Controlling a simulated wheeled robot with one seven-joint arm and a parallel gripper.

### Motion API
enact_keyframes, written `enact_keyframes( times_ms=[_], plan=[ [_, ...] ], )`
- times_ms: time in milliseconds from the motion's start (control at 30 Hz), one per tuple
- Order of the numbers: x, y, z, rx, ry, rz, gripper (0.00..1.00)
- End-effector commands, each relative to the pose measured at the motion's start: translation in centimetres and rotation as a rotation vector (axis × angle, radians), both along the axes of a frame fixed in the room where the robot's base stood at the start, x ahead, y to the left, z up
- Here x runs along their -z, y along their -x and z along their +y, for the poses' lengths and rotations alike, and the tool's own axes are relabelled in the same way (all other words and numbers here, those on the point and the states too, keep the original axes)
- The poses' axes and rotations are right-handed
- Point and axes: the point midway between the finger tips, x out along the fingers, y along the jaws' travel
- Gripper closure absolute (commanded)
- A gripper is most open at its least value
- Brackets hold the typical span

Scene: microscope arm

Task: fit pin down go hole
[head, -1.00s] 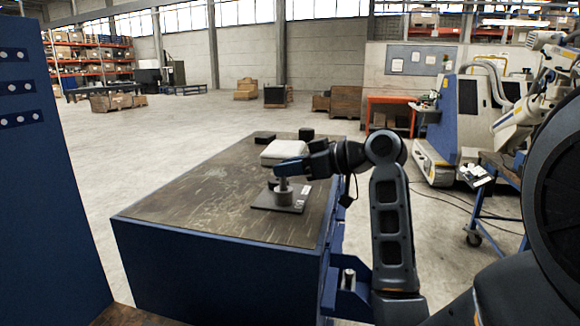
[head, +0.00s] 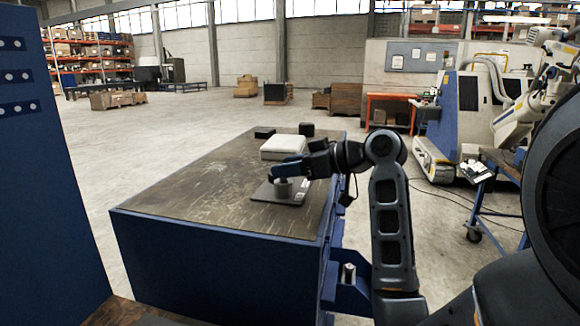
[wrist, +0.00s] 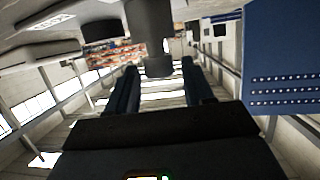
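A grey cylindrical socket (head: 284,189) stands on a flat dark plate (head: 262,193) on the bench. In the wrist view, which is upside down, the socket (wrist: 150,22) is a thick cylinder with a narrower grey pin (wrist: 158,67) standing straight out of its top, in line with it. How deep the pin sits cannot be told. My gripper (head: 278,172) is over the socket, with its fingers at the pin's height. In the wrist view my gripper's fingers (wrist: 157,90) are apart, one on each side of the pin, with a gap on both sides.
A white box (head: 284,147) stands behind the socket, with dark blocks (head: 306,129) (head: 264,133) near it. A blue bracket (head: 348,292) juts from the bench's right side. The left part of the bench top (head: 190,190) is clear.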

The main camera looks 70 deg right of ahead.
Motion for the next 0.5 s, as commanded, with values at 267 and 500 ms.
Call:
enact_keyframes(
  times_ms=[267, 500],
  plan=[
    [0.0, 0.0, 0.0, 0.0, 0.0, 0.0, 0.37],
    [-0.4, 1.4, 0.1, 0.002, 0.001, -0.001, 0.37]
  ],
)
